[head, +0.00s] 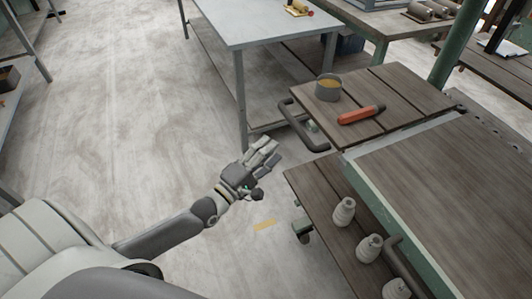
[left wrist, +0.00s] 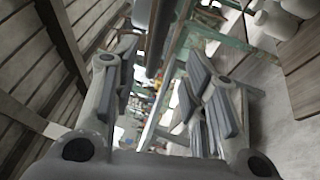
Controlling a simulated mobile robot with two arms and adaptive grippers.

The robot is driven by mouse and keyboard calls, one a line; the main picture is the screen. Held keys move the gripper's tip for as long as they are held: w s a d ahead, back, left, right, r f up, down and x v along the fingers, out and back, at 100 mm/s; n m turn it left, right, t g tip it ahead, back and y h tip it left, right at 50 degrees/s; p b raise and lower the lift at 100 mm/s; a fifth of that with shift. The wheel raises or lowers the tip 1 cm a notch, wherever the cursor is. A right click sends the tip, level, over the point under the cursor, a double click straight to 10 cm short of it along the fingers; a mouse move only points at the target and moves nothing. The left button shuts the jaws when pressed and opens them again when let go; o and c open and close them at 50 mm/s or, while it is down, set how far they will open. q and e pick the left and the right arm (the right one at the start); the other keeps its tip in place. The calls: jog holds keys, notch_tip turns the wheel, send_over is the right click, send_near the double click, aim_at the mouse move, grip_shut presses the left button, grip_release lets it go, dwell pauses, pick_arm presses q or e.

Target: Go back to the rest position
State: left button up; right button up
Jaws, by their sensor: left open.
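My left gripper (head: 262,160) is in the head view, above the pale floor to the left of the wooden cart. Its fingers point up and to the right. It is open, and nothing shows between its fingers. In the left wrist view, the fingers of my left gripper (left wrist: 158,105) stand apart with an empty gap. My right gripper is not in either view.
A grey table (head: 260,25) stands behind. The floor (head: 120,120) at left is clear.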

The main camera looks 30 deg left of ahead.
pick_arm(q)
jog(key=shift+s, duration=0.25)
dwell(0.3)
